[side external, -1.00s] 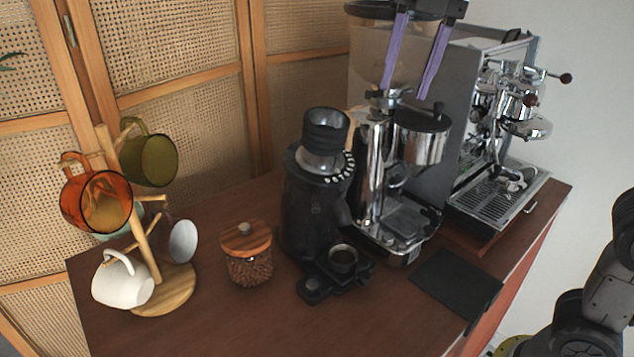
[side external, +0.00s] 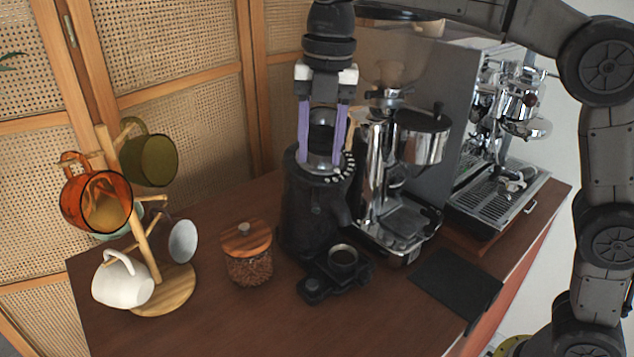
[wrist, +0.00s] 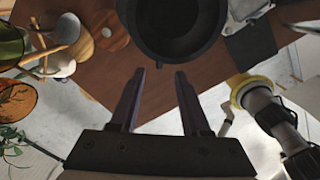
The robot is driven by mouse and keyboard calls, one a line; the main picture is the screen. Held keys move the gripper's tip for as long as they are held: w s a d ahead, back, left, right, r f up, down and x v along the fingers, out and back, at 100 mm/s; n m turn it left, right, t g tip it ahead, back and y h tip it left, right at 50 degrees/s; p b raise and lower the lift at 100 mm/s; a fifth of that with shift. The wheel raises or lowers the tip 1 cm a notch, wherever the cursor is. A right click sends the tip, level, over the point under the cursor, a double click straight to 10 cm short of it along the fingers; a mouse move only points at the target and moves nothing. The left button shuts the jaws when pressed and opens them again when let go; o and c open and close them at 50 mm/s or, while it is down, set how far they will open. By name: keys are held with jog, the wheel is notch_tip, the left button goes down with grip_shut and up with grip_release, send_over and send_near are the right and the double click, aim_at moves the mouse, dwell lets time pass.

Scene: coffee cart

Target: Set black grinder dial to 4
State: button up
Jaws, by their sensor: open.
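The black grinder (side external: 303,215) stands upright on the cart in the side view. Its dial, a dark ring with white marks (side external: 345,172), sits around the top of the body below the metal neck. My gripper (side external: 320,162) points down over the grinder, its two purple fingers apart and empty. In the side view they appear on either side of the dark top cup (side external: 321,118), with the tips near dial height. In the wrist view the fingertips (wrist: 160,72) lie just below the round dark cup (wrist: 178,25). Whether they touch the grinder is unclear, and the dial's setting is unreadable.
A chrome grinder (side external: 372,180) stands close on the right, with an espresso machine (side external: 500,110) beyond it. A lidded jar of beans (side external: 247,255) and a mug tree (side external: 165,290) stand to the left. A black mat (side external: 455,283) lies at front right.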

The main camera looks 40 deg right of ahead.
aim_at(316, 193)
jog(key=f, duration=0.7)
jog(key=shift+w+a, duration=0.15)
jog(key=shift+a, duration=0.05)
jog(key=shift+r, duration=0.1)
grip_shut()
dwell(1.0)
